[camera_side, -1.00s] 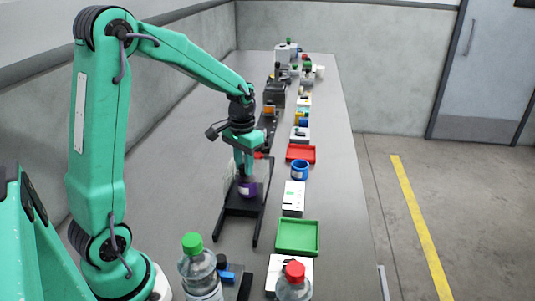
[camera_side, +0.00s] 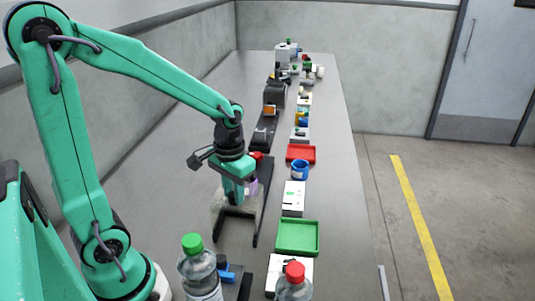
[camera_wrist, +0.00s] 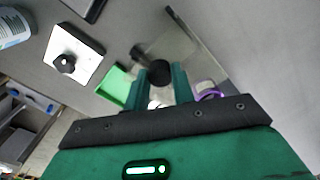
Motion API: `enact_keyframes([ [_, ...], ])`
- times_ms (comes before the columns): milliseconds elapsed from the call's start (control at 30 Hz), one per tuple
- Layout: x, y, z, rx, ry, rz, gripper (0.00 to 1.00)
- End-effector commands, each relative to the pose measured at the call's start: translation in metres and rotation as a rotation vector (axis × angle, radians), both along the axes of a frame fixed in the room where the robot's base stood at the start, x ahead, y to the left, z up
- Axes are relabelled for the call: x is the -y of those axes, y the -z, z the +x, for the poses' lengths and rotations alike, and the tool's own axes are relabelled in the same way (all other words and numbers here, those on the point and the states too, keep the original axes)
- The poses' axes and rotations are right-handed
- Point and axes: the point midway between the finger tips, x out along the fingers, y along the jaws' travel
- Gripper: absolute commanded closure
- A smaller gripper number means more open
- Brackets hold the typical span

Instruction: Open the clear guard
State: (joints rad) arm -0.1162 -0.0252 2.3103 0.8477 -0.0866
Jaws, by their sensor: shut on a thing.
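The labeller's black frame (camera_side: 259,208) stands on the bench, its two legs pointing toward the side camera. The clear guard (camera_side: 222,206) is a see-through panel at its near left; in the wrist view it shows as a pale panel (camera_wrist: 190,45) with a dark edge. My gripper (camera_wrist: 159,80) is shut on the guard's round black knob (camera_wrist: 158,72), which sits between the fingertips. A purple-rimmed round thing (camera_wrist: 210,94) lies beside the right finger, seen partly through the panel; in the side view it is mostly behind my gripper (camera_side: 233,199).
A green tray (camera_side: 298,237), white box (camera_side: 293,198), blue cup (camera_side: 299,170) and red tray (camera_side: 301,154) line the right. Two capped bottles stand in front, green-capped (camera_side: 199,268) and red-capped (camera_side: 294,283). Bare bench lies left of the labeller.

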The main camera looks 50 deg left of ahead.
Motion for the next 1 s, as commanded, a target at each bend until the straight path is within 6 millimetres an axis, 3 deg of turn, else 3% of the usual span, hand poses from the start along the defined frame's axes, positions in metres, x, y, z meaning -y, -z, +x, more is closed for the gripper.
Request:
enact_keyframes([
  [167, 0.004, -0.001, -0.003, -0.011, 0.011, -0.001, 1.00],
  [200, 0.004, -0.001, -0.003, -0.012, 0.011, -0.001, 0.67],
  [300, 0.003, 0.000, -0.003, -0.012, 0.010, -0.001, 0.53],
  [667, 0.002, -0.002, -0.002, -0.009, 0.007, -0.001, 0.53],
  [1000, 0.002, -0.032, -0.001, -0.005, 0.007, -0.001, 0.53],
])
